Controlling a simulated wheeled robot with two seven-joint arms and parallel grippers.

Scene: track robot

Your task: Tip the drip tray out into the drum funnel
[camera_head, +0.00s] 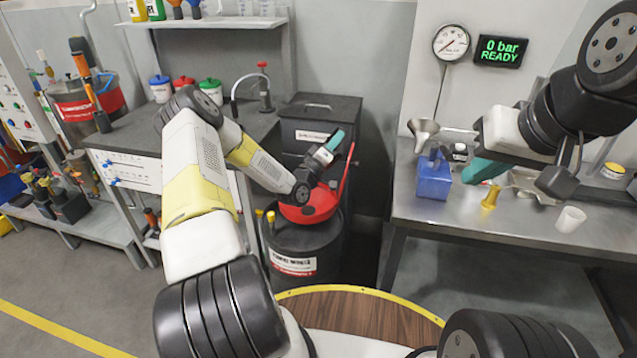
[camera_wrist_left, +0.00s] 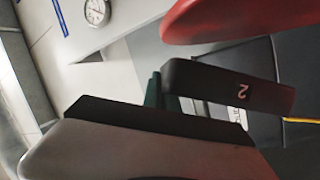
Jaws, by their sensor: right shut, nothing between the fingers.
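The red drum funnel (camera_head: 308,208) sits on a black drum (camera_head: 300,252) at the centre of the head view. My left gripper (camera_head: 334,143) is above the funnel, its teal fingers pointing up and right. In the left wrist view, a dark bar marked 2 (camera_wrist_left: 230,90) crosses in front of the teal fingers (camera_wrist_left: 163,92). I cannot tell whether it is part of the drip tray or whether the fingers grip it. A red curved edge (camera_wrist_left: 230,20) shows above it. My right gripper (camera_head: 484,171) is shut and empty over the right bench.
The steel bench (camera_head: 470,215) at right holds a blue box (camera_head: 434,180), a yellow piece (camera_head: 491,196), a white cup (camera_head: 570,220) and a metal funnel (camera_head: 423,130). A dark cabinet (camera_head: 318,122) stands behind the drum. A grey workbench (camera_head: 135,128) is at left.

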